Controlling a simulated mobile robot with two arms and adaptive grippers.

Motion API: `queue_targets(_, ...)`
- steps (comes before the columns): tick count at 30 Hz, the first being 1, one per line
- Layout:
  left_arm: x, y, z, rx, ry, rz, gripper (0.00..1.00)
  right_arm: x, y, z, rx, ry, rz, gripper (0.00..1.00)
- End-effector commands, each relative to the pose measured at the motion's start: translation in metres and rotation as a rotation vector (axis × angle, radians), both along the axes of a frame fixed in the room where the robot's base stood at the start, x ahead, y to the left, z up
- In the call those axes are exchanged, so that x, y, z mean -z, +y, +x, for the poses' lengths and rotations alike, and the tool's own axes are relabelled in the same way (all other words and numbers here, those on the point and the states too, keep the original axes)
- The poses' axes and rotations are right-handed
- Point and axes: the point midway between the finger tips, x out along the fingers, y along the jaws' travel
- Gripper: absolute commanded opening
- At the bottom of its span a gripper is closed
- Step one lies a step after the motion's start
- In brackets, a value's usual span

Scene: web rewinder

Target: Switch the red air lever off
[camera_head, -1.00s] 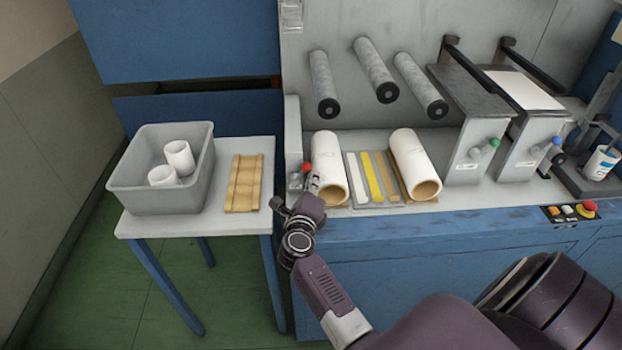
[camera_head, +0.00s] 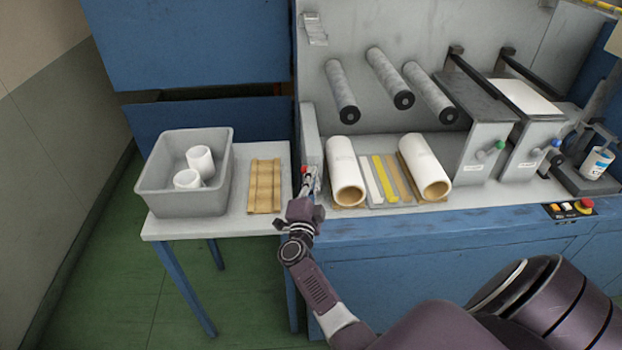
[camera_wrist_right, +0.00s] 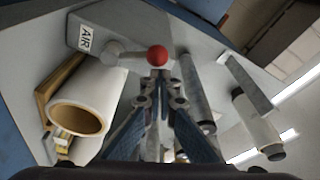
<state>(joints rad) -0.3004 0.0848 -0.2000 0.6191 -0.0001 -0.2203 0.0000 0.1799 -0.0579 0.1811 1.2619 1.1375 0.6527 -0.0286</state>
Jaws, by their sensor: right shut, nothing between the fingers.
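The red ball knob of the air lever (camera_wrist_right: 157,55) shows in the right wrist view, on a short metal arm that runs left to a round pivot on a grey block. A white label reading "AIR" (camera_wrist_right: 85,39) is on that block. In the head view the red knob (camera_head: 304,169) is small and partly hidden by my right gripper (camera_head: 312,178). In the right wrist view my right gripper (camera_wrist_right: 158,80) is shut and empty, its fingertips just below the knob. I cannot tell whether they touch it. My left gripper is not in view.
White rolls (camera_head: 345,170) lie right of the lever on the machine bed, with coloured strips (camera_head: 384,178) beside them. A side table at left holds a grey bin (camera_head: 160,190) and a wooden cradle (camera_head: 264,186). Rollers (camera_head: 341,92) jut out above.

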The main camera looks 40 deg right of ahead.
Motion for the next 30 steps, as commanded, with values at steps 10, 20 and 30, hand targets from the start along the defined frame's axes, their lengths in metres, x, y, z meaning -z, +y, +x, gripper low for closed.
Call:
queue_targets(10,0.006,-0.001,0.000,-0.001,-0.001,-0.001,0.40,0.005,0.009,0.007,0.003,0.119,-0.194,0.00)
queue_targets(20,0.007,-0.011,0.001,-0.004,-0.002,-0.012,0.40,0.006,0.013,0.009,0.003,0.163,-0.268,0.00)
queue_targets(30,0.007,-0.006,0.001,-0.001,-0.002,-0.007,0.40,0.006,0.014,0.010,0.002,0.167,-0.274,0.00)
